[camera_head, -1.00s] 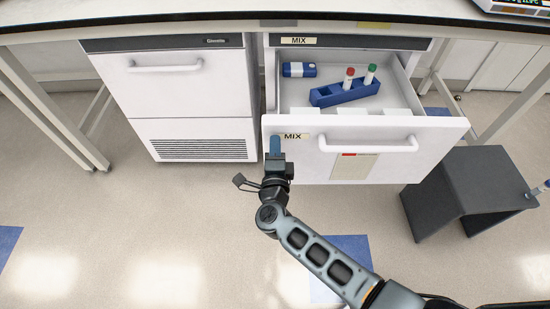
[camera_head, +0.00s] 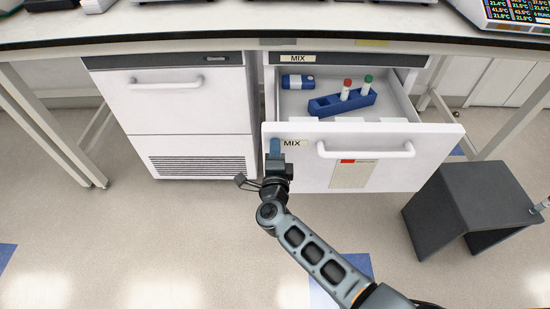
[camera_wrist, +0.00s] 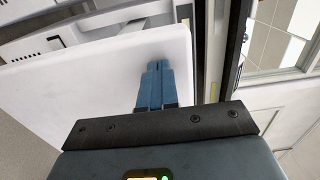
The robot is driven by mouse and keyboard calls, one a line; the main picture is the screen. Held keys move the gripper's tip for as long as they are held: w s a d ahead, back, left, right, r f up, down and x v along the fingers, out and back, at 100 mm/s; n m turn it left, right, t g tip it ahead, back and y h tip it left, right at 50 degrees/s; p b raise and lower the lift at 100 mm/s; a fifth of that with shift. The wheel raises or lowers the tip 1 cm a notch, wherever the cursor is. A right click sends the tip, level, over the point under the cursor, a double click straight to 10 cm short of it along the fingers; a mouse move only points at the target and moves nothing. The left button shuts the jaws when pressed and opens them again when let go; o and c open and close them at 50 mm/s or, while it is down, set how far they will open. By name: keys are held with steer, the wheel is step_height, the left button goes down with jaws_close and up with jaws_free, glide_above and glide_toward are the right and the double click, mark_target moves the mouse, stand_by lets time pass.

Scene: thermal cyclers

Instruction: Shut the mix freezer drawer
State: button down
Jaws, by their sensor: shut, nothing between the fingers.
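In the wrist view the blue fingers (camera_wrist: 157,85) are together against or very near the white drawer front (camera_wrist: 100,75); contact is hard to tell.
A closed white freezer unit (camera_head: 185,110) stands to the left. The bench top (camera_head: 200,32) runs above both units. A dark grey step stool (camera_head: 470,195) stands on the floor at the right, close to the drawer front. The floor at left is clear.

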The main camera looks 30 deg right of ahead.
steer(key=b+x, duration=1.7)
steer(key=x, duration=1.4)
steer(key=shift+w+d+r, duration=0.15)
steer(key=shift+w+d, duration=0.1)
steer(key=shift+d+r, duration=0.1)
steer(key=shift+s, duration=0.1)
steer(key=p+v, duration=0.7)
steer(key=v, duration=0.7)
steer(key=shift+a+f, duration=0.2)
steer(key=shift+f, duration=0.1)
